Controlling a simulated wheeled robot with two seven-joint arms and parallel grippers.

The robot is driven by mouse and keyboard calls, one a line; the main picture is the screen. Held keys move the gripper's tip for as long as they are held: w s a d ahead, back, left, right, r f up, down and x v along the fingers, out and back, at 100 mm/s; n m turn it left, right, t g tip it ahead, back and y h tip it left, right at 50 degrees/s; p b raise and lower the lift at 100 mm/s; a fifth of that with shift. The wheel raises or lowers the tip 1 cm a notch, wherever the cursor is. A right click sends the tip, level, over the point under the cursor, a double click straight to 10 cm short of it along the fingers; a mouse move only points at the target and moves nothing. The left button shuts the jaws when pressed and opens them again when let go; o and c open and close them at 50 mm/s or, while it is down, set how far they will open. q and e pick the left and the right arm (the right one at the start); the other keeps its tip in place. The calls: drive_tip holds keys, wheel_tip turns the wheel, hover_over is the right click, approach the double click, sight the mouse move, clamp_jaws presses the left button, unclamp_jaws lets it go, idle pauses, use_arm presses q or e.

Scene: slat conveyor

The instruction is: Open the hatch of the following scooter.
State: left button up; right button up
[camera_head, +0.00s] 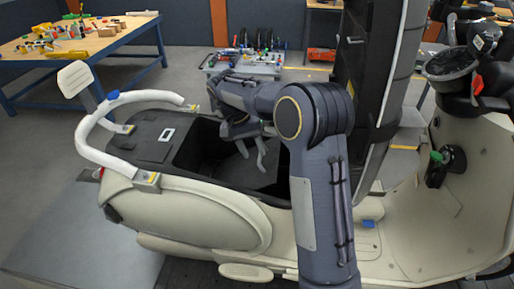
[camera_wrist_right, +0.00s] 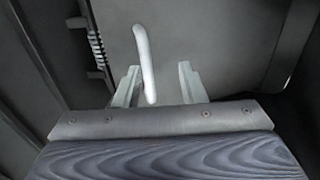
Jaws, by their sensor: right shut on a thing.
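The cream scooter (camera_head: 200,222) stands side-on in the head view. Its dark seat with a pale edge (camera_head: 398,70) is raised upright, and the storage compartment (camera_head: 195,150) below is open. My right gripper (camera_head: 252,151) reaches down into this compartment. In the right wrist view, the gripper (camera_wrist_right: 160,88) is shut on a thin white curved handle (camera_wrist_right: 143,55) in front of a grey panel (camera_wrist_right: 215,45). The panel fills much of that view; whether it is the hatch I cannot tell. My right arm hides part of the compartment and seat base. My left gripper is not in view.
A white grab rail (camera_head: 90,145) curves around the scooter's rear. A blue-framed workbench (camera_head: 75,48) with parts stands at the back left. A low rack (camera_head: 245,68) stands behind the scooter. In the right wrist view, a coil spring (camera_wrist_right: 96,45) shows at the left.

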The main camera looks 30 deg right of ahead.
drive_tip(key=shift+o, duration=0.6)
drive_tip(key=shift+w+a+f, duration=0.15)
drive_tip(key=shift+w+a, duration=0.05)
drive_tip(key=shift+a, duration=0.25)
drive_tip(key=shift+s+d, duration=0.1)
drive_tip(key=shift+d, duration=0.05)
drive_tip(key=v, duration=0.8)
drive_tip(key=shift+d+b, duration=0.2)
drive_tip(key=shift+b, duration=0.15)
